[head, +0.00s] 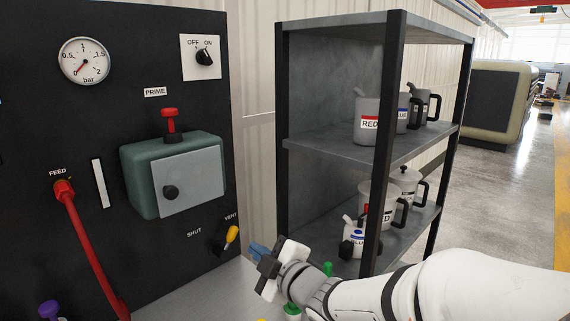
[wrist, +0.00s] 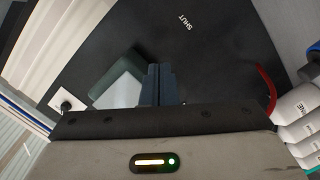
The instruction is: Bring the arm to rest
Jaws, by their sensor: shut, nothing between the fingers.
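My gripper (head: 259,251) is in the lower middle of the head view, in front of the black panel and just right of the yellow-tipped vent handle (head: 232,234). Its blue fingers are together and empty. In the wrist view the shut fingers (wrist: 161,82) point at the dark panel, and the green box shows just left of them. My white arm reaches in from the lower right of the head view. I cannot tell whether the fingertips touch the vent handle; a small gap seems to show.
The panel (head: 120,35) carries a gauge (head: 84,61), an off/on knob (head: 204,57), a green box (head: 142,182) with a grey door, and a red feed hose (head: 88,245). A shelf rack (head: 300,145) with labelled jugs and mugs stands behind my arm. Open floor lies far right.

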